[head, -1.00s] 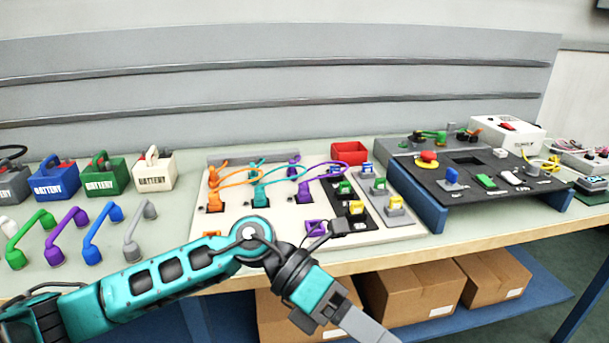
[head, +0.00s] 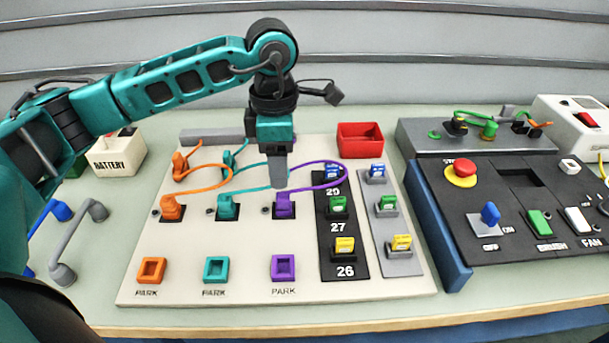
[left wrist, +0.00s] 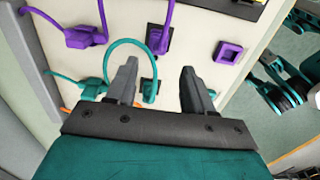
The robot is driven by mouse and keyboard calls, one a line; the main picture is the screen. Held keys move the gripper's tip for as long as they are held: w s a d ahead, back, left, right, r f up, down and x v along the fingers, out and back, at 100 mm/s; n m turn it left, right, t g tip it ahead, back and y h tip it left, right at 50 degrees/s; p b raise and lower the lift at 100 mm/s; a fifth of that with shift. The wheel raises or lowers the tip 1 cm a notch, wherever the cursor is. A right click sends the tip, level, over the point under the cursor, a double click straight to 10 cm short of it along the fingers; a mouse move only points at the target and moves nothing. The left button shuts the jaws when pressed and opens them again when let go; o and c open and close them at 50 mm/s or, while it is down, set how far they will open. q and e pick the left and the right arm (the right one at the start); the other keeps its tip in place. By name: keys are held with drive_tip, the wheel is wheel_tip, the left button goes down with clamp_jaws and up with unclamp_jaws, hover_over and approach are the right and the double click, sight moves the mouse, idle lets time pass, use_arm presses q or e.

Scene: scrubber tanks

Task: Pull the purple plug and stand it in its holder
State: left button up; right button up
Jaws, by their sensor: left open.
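The purple plug (head: 284,205) sits in its socket on the cream board, with a purple cable looping off it to the right. It also shows in the left wrist view (left wrist: 157,37). Its holder, a purple square cup marked PARK (head: 283,268), is empty at the board's front; it shows too in the left wrist view (left wrist: 229,52). My left gripper (head: 279,185) points down just above and behind the purple plug, fingers apart and empty. In the left wrist view, the purple plug lies beyond the open fingertips (left wrist: 159,70). My right gripper is not in view.
Orange (head: 172,208) and teal (head: 228,206) plugs stand in sockets left of the purple one, with looping cables. A red bin (head: 360,140) is behind. The board's front middle is clear.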

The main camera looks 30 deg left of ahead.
sight(283, 195)
use_arm(q)
drive_tip(key=shift+w, duration=0.35)
drive_tip(key=shift+s+r, duration=0.1)
drive_tip(key=shift+s, duration=0.15)
wheel_tip(283, 195, down, 7)
drive_tip(key=b, duration=0.5)
drive_tip(key=shift+r, duration=0.1)
drive_tip(key=shift+w+f+b, duration=0.1)
drive_tip(key=shift+f+b, duration=0.65)
drive_tip(key=shift+f, duration=0.45)
drive_tip(key=shift+r, duration=0.1)
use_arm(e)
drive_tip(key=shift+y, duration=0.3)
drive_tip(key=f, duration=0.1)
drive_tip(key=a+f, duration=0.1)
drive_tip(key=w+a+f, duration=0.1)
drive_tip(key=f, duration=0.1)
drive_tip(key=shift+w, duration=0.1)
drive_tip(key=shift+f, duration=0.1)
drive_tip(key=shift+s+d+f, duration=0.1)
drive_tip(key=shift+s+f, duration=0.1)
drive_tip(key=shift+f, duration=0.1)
use_arm(q)
drive_tip(key=shift+b, duration=0.4)
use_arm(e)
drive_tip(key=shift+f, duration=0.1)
